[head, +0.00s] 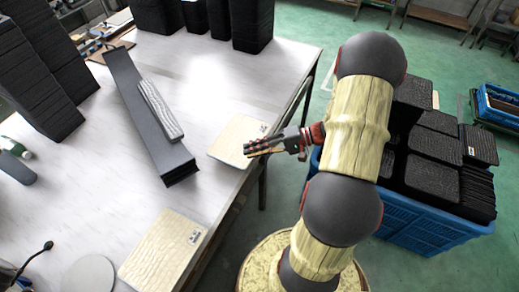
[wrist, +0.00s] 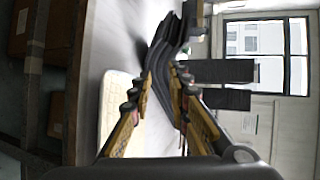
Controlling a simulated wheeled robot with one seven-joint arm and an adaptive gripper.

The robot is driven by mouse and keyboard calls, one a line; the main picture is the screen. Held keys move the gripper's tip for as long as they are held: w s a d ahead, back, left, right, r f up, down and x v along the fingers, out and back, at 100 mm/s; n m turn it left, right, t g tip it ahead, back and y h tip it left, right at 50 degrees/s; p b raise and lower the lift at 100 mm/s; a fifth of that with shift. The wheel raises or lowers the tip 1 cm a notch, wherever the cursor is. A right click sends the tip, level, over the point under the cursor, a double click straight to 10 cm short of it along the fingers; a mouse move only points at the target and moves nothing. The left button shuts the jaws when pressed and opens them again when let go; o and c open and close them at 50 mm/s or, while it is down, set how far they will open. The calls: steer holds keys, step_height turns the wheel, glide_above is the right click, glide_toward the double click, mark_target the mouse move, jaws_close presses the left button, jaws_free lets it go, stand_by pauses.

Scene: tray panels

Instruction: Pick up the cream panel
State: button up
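A cream panel (head: 232,138) with a small dark label lies flat at the right edge of the white table, in the head view. A second cream panel (head: 165,246) lies nearer the front along the same edge. My gripper (head: 256,147) is at the right side of the first panel, its fingertips overlapping the panel's edge in the picture; I cannot tell whether they touch it. In the wrist view my gripper (wrist: 166,82) has its two fingers apart. A pale panel (wrist: 114,98) shows there, partly hidden behind the left finger.
Tall black stacks (head: 250,25) stand at the back. A blue crate (head: 425,232) of black panels stands on the floor at right.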

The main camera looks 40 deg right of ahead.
steer(key=s+d+f+m+t+h+b, duration=0.1)
steer(key=s+d+f+m+t+h, duration=0.2)
steer(key=d+f+m+t+h, duration=0.5)
steer(key=shift+w+d+f+n+y, duration=0.1)
steer(key=shift+w+f+n+y, duration=0.4)
steer(key=shift+w, duration=0.95)
steer(key=shift+w+d+f+n+y, duration=0.1)
steer(key=shift+w+f+n+y, duration=0.3)
steer(key=shift+w, duration=1.05)
steer(key=shift+w+d+f+n+y, duration=0.1)
steer(key=shift+w+f+n+y, duration=0.35)
steer(key=shift+w, duration=1)
steer(key=shift+f+y, duration=0.1)
steer(key=shift+y, duration=0.15)
jaws_close()
step_height(320, 180, up, 3)
steer(key=shift+f+p, duration=0.1)
steer(key=shift+p, duration=0.65)
steer(key=shift+f, duration=0.1)
steer(key=s+d+r+p, duration=0.1)
steer(key=s+d+r, duration=0.2)
steer(key=s, duration=0.4)
steer(key=shift+s+r+p, duration=0.25)
steer(key=shift+r+p, duration=0.1)
steer(key=shift+r, duration=0.15)
